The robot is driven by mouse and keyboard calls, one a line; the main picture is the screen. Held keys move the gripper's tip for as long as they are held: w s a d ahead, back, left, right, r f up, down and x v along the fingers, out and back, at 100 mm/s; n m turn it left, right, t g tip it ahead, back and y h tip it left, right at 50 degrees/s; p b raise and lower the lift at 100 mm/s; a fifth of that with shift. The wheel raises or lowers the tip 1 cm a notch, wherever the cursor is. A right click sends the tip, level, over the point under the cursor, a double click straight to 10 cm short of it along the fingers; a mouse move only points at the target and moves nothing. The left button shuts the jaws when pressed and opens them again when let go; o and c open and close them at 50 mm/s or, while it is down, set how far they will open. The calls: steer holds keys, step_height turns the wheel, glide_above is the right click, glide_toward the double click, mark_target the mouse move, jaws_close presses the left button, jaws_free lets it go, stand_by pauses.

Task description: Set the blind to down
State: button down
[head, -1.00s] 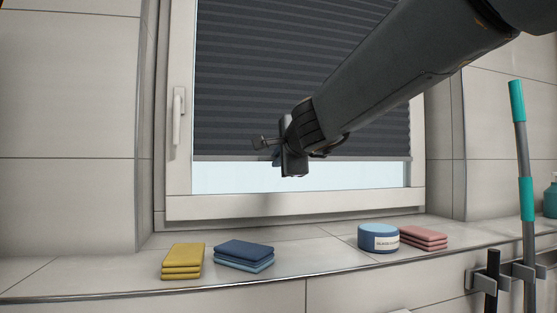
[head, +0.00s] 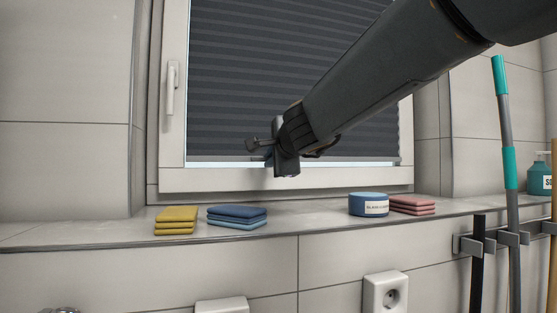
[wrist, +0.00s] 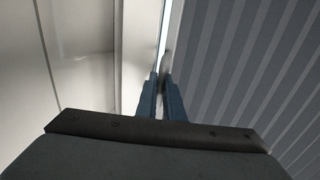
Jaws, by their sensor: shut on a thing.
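The dark grey pleated blind (head: 290,85) covers nearly the whole window pane. Its light bottom rail (head: 345,160) lies close above the lower part of the white window frame (head: 340,180), with only a thin strip of bright glass below it. My gripper (head: 258,150) is at the lower left part of the blind, at the height of the rail. In the wrist view the blue fingers (wrist: 162,92) are shut on the rail, with the pleated blind (wrist: 245,70) to the right and the white frame (wrist: 132,60) to the left. The exact grip point is partly hidden by the fingers.
On the tiled sill are yellow cloths (head: 176,220), blue cloths (head: 237,216), a blue round tin (head: 368,205) and pink cloths (head: 412,205). The window handle (head: 171,88) is at the left. Broom handles (head: 509,165) hang at the right.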

steer(key=shift+f+b, duration=0.6)
steer(key=shift+f, duration=0.4)
steer(key=shift+f, duration=0.1)
steer(key=c, duration=1.9)
jaws_free()
steer(key=p+v, duration=0.2)
steer(key=v, duration=0.6)
